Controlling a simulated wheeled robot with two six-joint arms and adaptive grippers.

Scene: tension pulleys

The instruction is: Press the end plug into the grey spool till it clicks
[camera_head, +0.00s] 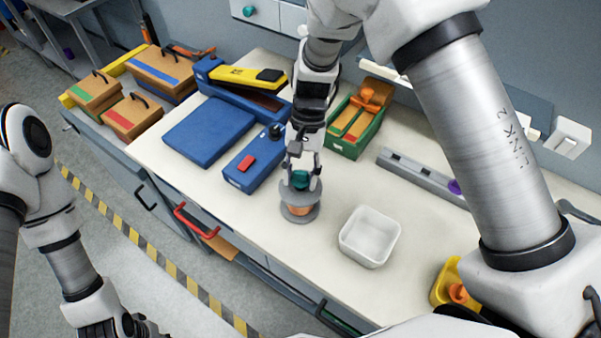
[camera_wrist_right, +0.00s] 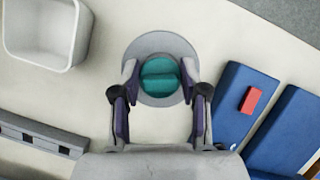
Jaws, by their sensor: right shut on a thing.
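The grey spool (camera_head: 300,214) stands upright on the workbench, with wide flanges and an orange core between them. The teal end plug (camera_head: 300,180) is at the top centre of the spool; it also shows in the right wrist view (camera_wrist_right: 160,77) over the grey flange (camera_wrist_right: 160,43). My right gripper (camera_head: 301,177) points down over the spool and is shut on the end plug, a finger on each side. I cannot tell how deep the plug sits in the spool. My left gripper (camera_head: 125,327) is at the lower left edge, away from the bench, its fingers partly cut off.
A white bin (camera_head: 369,238) stands right of the spool. A blue box with a red block (camera_head: 247,163) is to the left, near a flat blue case (camera_head: 209,131). A green tray (camera_head: 355,140) and a grey rail (camera_head: 420,176) lie behind. Bench in front of the spool is clear.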

